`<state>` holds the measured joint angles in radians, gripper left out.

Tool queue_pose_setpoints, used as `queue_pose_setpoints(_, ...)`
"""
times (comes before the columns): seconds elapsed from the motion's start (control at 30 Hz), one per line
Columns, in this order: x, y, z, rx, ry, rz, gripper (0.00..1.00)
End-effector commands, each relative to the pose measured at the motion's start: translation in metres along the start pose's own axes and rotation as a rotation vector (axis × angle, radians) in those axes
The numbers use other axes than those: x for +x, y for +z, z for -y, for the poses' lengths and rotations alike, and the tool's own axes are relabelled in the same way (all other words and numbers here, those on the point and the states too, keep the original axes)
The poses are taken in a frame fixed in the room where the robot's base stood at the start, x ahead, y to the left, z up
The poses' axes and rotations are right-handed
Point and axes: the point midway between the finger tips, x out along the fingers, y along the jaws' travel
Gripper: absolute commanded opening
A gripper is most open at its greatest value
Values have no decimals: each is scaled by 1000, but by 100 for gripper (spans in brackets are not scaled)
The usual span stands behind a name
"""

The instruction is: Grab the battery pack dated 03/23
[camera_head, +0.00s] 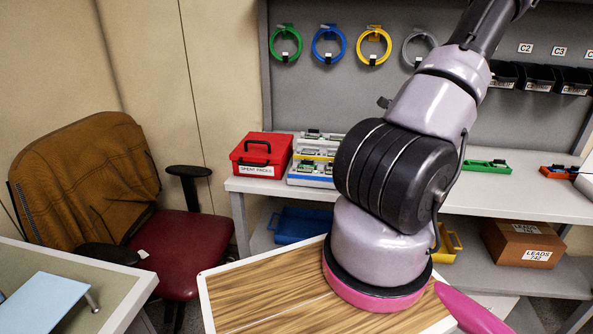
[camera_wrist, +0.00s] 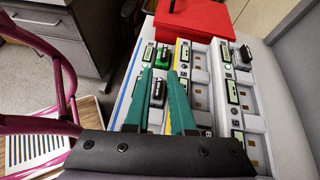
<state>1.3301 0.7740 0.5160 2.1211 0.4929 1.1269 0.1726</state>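One dark battery pack (camera_wrist: 158,90) shows between the two teal fingers of my gripper (camera_wrist: 160,72). The fingers are apart, and I cannot tell whether they touch it. Another dark pack (camera_wrist: 245,55) sits on a pump to the right. No date can be read on any pack. In the head view the pumps (camera_head: 313,160) stand on the bench, partly behind my arm; my gripper is hidden there.
A green unit (camera_head: 487,166) and an orange unit (camera_head: 558,172) lie farther right on the bench. A blue bin (camera_head: 302,225) is on the lower shelf. An office chair (camera_head: 160,250) stands at left.

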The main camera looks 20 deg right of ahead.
Motion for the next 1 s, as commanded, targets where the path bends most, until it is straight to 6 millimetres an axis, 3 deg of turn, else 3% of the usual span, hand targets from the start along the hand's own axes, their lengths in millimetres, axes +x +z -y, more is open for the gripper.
queue_pose_setpoints(0.1,-7,-15,6,67,-55,73,22)
queue_pose_setpoints(0.23,-4,-19,8,92,-74,102,22)
queue_pose_setpoints(0.5,37,-16,11,93,-74,104,22)
queue_pose_setpoints(0.73,55,-15,12,93,-73,103,22)
queue_pose_setpoints(1.0,93,-16,13,92,-74,103,22)
